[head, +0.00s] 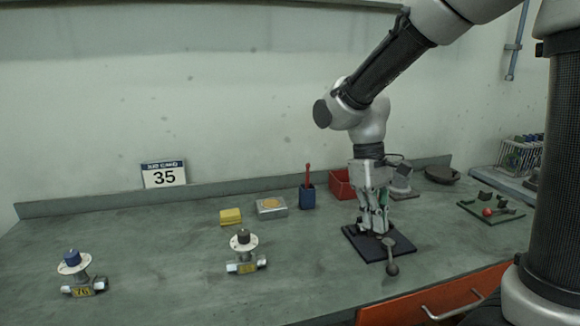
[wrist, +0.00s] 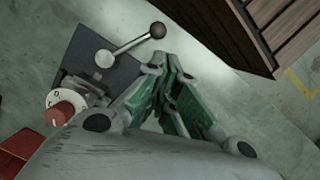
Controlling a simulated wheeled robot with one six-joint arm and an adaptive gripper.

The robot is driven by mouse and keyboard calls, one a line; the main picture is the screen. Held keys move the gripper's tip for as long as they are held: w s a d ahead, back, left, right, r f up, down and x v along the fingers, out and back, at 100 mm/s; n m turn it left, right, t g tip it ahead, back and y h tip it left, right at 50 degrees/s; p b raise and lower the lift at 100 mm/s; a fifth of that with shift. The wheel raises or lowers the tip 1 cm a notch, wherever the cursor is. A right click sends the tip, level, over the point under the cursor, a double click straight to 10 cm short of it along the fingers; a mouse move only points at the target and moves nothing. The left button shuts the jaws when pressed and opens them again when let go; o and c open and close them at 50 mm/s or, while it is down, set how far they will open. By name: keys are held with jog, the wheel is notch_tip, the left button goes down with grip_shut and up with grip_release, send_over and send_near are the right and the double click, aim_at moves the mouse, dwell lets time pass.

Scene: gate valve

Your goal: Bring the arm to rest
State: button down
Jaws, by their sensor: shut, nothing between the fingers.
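My gripper (head: 375,226) points down over a dark square plate (head: 402,245) at the right middle of the bench in the head view. Its fingers are shut and hold nothing; they also show closed together in the wrist view (wrist: 164,82). A grey lever with a ball end (head: 391,257) lies in front of the fingers in the head view. In the wrist view the lever (wrist: 130,46) extends over the plate, apart from the fingertips. Whether the fingers touch the plate is unclear.
Two flanged valves (head: 74,270) (head: 243,254) stand left. A yellow block (head: 230,216), metal box (head: 271,208), blue cup (head: 307,197) and red bin (head: 341,184) line the back. An orange drawer (head: 440,297) is at the front. The bench's front left is clear.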

jog(key=s+d+r+m+t+y, duration=0.1)
jog(key=s+d+r+m+t, duration=0.4)
jog(key=s+d+r+t, duration=0.2)
jog(key=s+d+r, duration=0.2)
jog(key=s+d, duration=0.2)
jog(key=d, duration=0.2)
jog(key=shift+s+d+r+m, duration=0.3)
jog(key=shift+d+r+m, duration=0.05)
jog(key=shift+m, duration=0.05)
dwell(0.9)
